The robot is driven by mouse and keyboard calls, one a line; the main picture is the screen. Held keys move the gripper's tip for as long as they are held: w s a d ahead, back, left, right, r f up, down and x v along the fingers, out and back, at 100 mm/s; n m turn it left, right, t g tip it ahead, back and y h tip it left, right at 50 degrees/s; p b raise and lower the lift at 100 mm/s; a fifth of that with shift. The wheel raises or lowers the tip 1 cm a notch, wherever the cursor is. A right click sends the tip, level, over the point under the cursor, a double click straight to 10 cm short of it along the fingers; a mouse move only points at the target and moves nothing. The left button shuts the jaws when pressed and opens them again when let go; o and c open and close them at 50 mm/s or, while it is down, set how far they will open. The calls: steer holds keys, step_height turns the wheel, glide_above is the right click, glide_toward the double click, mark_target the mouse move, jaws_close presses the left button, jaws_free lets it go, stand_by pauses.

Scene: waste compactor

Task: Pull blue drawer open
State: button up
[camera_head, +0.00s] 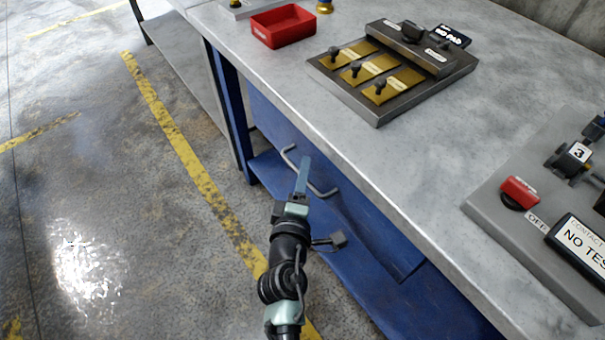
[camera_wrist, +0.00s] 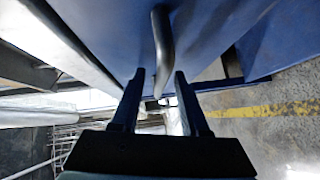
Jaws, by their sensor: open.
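The blue drawer (camera_head: 268,118) sits under the grey benchtop, and its front looks flush with the bench. Its bent metal handle (camera_head: 290,154) stands out from the front, partly covered by my gripper in the head view. My gripper (camera_head: 303,162) is at the handle. In the wrist view my gripper (camera_wrist: 158,85) is open, with one finger on each side of the handle (camera_wrist: 163,45). The handle's near end lies between the fingertips, with a gap visible on both sides. I see no finger touching it.
The benchtop (camera_head: 300,85) overhangs close to my gripper. It carries a red tray (camera_head: 283,25), a panel with gold plates (camera_head: 395,75) and a grey control panel (camera_head: 510,225). A blue lower shelf (camera_head: 350,275) lies below. Open floor (camera_head: 110,200) with yellow lines is at left.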

steer(key=shift+c, duration=0.2)
jaws_close()
stand_by(1.2)
